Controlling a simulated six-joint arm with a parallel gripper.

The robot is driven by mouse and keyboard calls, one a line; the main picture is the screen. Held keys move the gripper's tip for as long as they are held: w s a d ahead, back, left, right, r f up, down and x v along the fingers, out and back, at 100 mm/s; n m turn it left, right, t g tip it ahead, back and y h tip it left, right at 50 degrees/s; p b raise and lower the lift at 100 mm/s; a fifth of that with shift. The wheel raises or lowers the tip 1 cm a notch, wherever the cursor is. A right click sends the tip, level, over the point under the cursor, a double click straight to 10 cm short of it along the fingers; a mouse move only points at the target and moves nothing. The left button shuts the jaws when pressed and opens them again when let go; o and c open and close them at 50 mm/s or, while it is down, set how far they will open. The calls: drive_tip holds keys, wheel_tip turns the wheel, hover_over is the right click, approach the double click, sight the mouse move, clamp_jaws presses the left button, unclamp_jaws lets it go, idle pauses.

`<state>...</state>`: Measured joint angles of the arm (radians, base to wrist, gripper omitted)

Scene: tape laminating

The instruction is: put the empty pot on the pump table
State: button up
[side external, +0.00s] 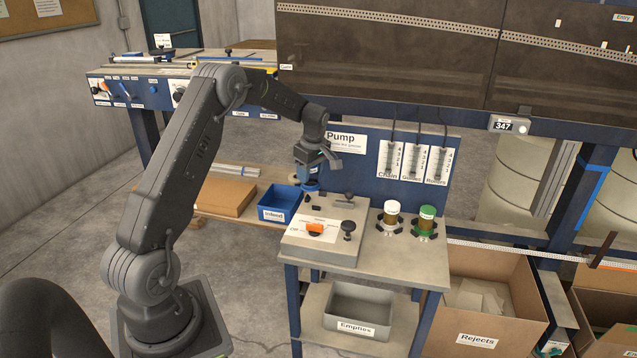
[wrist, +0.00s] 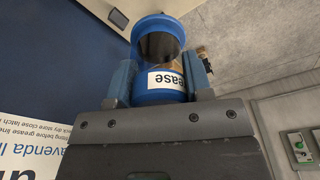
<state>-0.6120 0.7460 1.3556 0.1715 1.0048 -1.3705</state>
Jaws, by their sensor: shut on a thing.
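My gripper (side external: 311,175) is shut on a blue pot (side external: 310,186), held above the back left of the pump table (side external: 385,268). In the wrist view the fingers (wrist: 160,75) grip the blue pot (wrist: 155,97) on both sides. Its white label reads "ease", the rest hidden. Its far end shows dark brown; I cannot tell whether it is empty. On the table stand a pump unit (side external: 318,240) with an orange knob, a white-lidded jar (side external: 391,213) and a green-lidded jar (side external: 426,218), both in dark holders.
A grey bin marked Empties (side external: 345,328) sits on the lower shelf. A blue bin (side external: 279,204) stands left of the table's back. A blue panel (side external: 362,170) with hanging cards rises behind. A Rejects box (side external: 478,338) stands at right. The front right tabletop is clear.

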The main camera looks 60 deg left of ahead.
drive_tip(key=s+a+r, duration=0.4)
drive_tip(key=s+r, duration=0.2)
drive_tip(key=s, duration=0.2)
drive_tip(key=w+d+f+m, duration=0.2)
drive_tip(key=w+d, duration=0.4)
drive_tip(key=d, duration=0.4)
drive_tip(key=w+d+f+m, duration=0.3)
drive_tip(key=w+d+f, duration=0.2)
drive_tip(key=d, duration=0.6)
drive_tip(key=w+d+f+m+t, duration=0.1)
drive_tip(key=w+d+f+m, duration=0.2)
drive_tip(key=w+d, duration=0.5)
drive_tip(key=shift+w+d+f, duration=0.1)
drive_tip(key=shift+d+f, duration=0.2)
drive_tip(key=shift+d, duration=0.6)
drive_tip(key=shift+w+d+f, duration=0.1)
drive_tip(key=shift+d+f, duration=0.2)
drive_tip(key=shift+d, duration=0.55)
drive_tip(key=shift+w+d+f, duration=0.15)
drive_tip(key=shift+d+f, duration=0.15)
drive_tip(key=shift+d, duration=0.1)
drive_tip(key=shift+f, duration=1.95)
drive_tip(key=shift+f, duration=0.1)
drive_tip(key=o, duration=1)
drive_tip(key=shift+c, duration=0.2)
